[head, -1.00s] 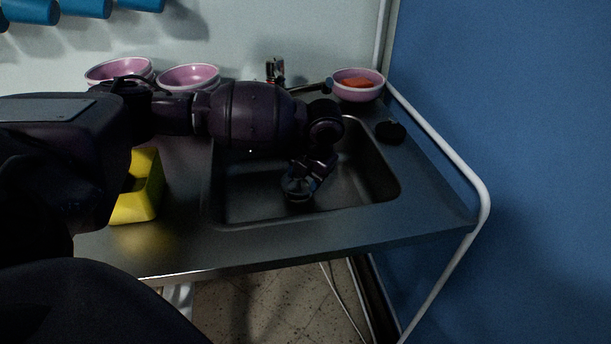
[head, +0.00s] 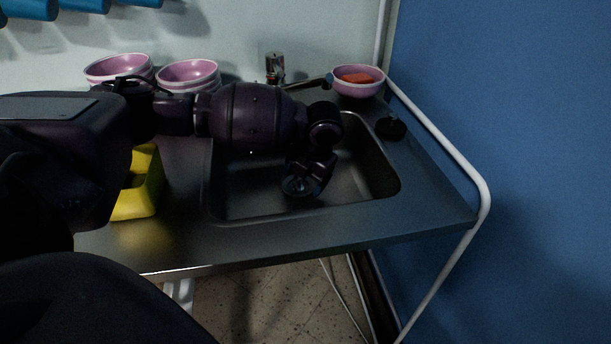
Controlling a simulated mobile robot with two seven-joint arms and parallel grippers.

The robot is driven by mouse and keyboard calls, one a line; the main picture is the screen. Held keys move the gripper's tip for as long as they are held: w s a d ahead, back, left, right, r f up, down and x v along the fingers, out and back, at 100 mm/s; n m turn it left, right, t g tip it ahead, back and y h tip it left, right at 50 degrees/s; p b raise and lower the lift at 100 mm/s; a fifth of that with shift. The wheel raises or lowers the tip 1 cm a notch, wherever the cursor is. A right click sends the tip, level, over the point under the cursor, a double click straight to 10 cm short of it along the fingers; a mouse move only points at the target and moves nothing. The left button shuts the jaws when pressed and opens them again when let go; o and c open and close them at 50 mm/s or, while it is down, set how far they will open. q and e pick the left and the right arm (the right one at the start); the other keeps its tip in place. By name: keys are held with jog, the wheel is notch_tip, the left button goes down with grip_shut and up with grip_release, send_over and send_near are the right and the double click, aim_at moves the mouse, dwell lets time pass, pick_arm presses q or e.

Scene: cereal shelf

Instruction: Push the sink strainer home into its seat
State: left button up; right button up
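The sink basin (head: 250,200) is a dark grey metal bowl set in the counter. A small round grey metal piece (head: 296,187), which looks like the strainer, shows low in the basin. My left arm reaches in from the left, and my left gripper (head: 308,183) points down into the basin right at this piece. The gripper covers part of it, and its fingers are too dark to tell open from shut. I cannot tell whether they touch the strainer or how it sits in its seat. My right gripper is not in view.
A black round stopper-like piece (head: 391,128) lies on the counter right of the basin. A faucet (head: 275,68) stands behind. A pink bowl (head: 357,88) with something orange is at back right. Two bowl stacks and a yellow container (head: 148,190) are to the left.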

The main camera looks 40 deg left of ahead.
pick_arm(q)
jog(key=shift+o, duration=0.2)
jog(key=p+v, duration=0.2)
jog(key=v, duration=0.9)
jog(key=shift+p, duration=0.3)
